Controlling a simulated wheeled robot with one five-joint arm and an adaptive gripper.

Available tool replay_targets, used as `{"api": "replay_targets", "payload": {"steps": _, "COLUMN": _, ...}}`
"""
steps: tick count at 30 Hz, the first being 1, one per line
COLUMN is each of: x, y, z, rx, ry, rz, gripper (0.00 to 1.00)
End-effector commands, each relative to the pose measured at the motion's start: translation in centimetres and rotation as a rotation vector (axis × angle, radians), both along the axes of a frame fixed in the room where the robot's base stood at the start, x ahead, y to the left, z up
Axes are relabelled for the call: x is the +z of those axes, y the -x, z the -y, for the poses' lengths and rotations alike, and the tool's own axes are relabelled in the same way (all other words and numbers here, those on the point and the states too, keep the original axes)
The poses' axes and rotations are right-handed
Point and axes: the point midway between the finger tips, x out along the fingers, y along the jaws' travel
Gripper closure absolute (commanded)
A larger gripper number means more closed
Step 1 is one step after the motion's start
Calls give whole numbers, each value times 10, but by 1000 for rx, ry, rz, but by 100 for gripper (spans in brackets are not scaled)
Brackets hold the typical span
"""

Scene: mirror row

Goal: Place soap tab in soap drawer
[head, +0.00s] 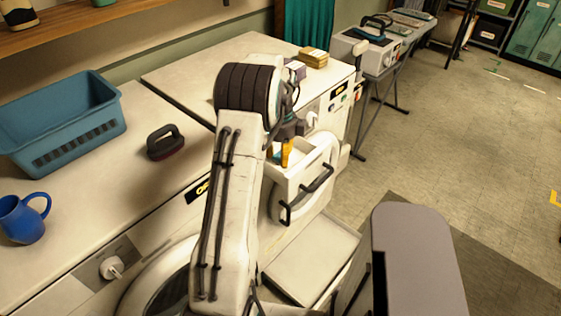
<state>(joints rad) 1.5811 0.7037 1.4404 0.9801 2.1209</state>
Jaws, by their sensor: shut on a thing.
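My gripper (286,142) points down over the open soap drawer and is partly hidden by my arm. It is shut on a small orange-yellow piece (285,156), which appears to be the soap tab. The piece sits at or just inside the drawer's opening; I cannot tell whether it touches the drawer floor. The soap drawer (309,172) is a white box pulled out from the front of the farther white washer, with a dark handle on its front. My arm hides its left part.
A dark-handled brush or iron (165,142), a blue basket (60,118) and a blue mug (23,218) stand on the nearer washer top. Yellowish blocks (313,57) and a small purple-white box (296,70) lie on the farther top. The floor at right is open.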

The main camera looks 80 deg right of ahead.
Motion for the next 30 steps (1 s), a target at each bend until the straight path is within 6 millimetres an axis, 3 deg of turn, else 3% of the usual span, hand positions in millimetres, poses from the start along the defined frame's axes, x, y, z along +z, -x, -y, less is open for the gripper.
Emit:
{"api": "replay_targets", "payload": {"steps": 15, "x": -31, "y": 0, "z": 0, "rx": 0, "ry": -1, "rz": 0, "gripper": 86}}
{"api": "replay_targets", "payload": {"steps": 30, "x": -37, "y": 0, "z": 0, "rx": 0, "ry": 0, "rz": 0, "gripper": 86}}
